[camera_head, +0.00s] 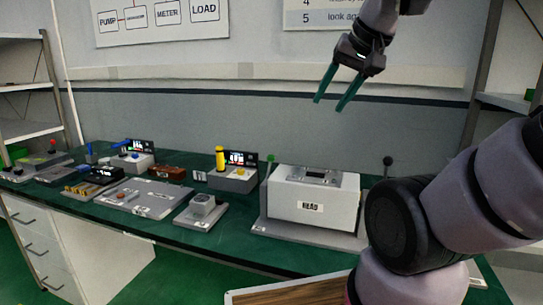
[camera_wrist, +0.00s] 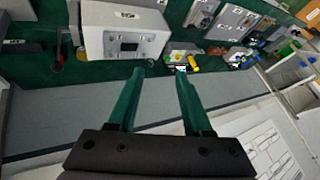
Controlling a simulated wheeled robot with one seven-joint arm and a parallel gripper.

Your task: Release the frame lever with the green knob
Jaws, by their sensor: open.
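The frame lever with the green knob (camera_head: 270,159) stands upright at the left rear of a white box (camera_head: 312,207) on a grey base. In the wrist view I cannot make out the green knob clearly near my green fingers. My gripper (camera_head: 329,104) is open and empty, in the air above and behind the white box, to the right of the green knob and well apart from it. In the wrist view my gripper (camera_wrist: 159,72) has its two fingers spread, with the white box (camera_wrist: 112,42) beyond the left one.
A dark-knobbed lever (camera_head: 388,161) stands at the box's right. A yellow cylinder (camera_head: 220,158) and a small display (camera_head: 240,158) stand left of the green knob. Several devices and a grey plate (camera_head: 138,198) cover the left of the green table. The wall (camera_head: 200,120) is behind.

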